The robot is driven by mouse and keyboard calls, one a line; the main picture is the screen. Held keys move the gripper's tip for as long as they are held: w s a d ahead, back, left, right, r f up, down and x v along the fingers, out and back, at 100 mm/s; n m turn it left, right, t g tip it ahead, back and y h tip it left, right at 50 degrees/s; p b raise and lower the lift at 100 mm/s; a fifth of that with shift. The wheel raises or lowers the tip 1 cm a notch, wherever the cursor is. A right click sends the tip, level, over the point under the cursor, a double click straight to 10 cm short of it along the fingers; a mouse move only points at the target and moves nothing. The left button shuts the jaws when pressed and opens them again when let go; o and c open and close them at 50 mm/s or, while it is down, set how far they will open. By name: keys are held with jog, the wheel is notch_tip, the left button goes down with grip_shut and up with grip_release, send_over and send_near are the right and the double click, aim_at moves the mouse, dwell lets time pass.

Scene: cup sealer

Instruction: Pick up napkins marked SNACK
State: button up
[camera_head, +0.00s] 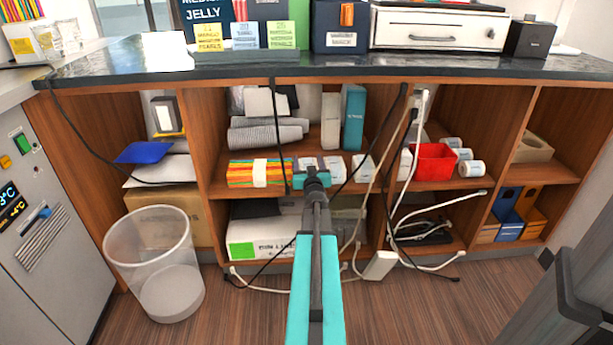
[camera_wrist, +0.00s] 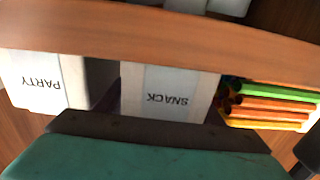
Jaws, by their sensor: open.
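The napkin pack marked SNACK (camera_wrist: 168,92) is a white block with a pale band. Its lettering is upside down in the wrist view. It appears in the head view on the middle shelf (camera_head: 215,185), just behind my gripper (camera_head: 312,180), which partly covers it. The wrist view shows my gripper's teal body and dark front part (camera_wrist: 160,132) close to the SNACK pack, roughly in line with it. My gripper is open and nothing shows held in it. Whether it touches the pack cannot be told.
A white pack marked PARTY (camera_wrist: 42,80) stands beside the SNACK pack. Colourful straws (camera_head: 240,173) lie on its other side. The shelf's wooden edge (camera_wrist: 160,32) runs close by. Black and white cables (camera_head: 372,185) hang in front of the shelves. A bin (camera_head: 150,250) stands at left.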

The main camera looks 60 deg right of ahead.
jog(key=shift+w+d, duration=0.25)
jog(key=shift+d, duration=0.1)
jog(key=shift+c, duration=0.4)
jog(key=c, duration=0.7)
